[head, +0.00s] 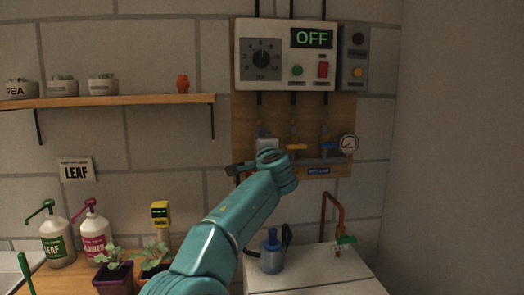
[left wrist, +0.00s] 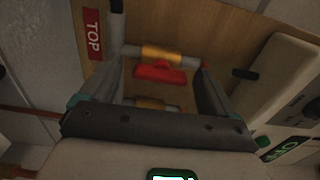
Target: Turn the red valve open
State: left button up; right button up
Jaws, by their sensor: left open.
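My left gripper (left wrist: 157,88) is open, with one finger on each side of the handle in that picture. I cannot tell whether the fingers touch it. In the head view, my left gripper (head: 240,169) is in front of the lower left of the wooden valve board (head: 243,120), and my arm hides the red valve there. My right gripper is not in view.
The board also holds a yellow handle (head: 297,147), a blue handle (head: 327,146) and a gauge (head: 348,143). A control box (head: 285,85) above reads OFF. A blue bottle (head: 271,252) stands on the white surface below. A wooden shelf (head: 140,101) is at the left.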

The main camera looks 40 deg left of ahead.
pick_arm(q)
jog(key=b+v, duration=0.6)
jog(key=v, duration=1)
jog(key=shift+d+r, duration=0.1)
jog(key=shift+d, duration=0.05)
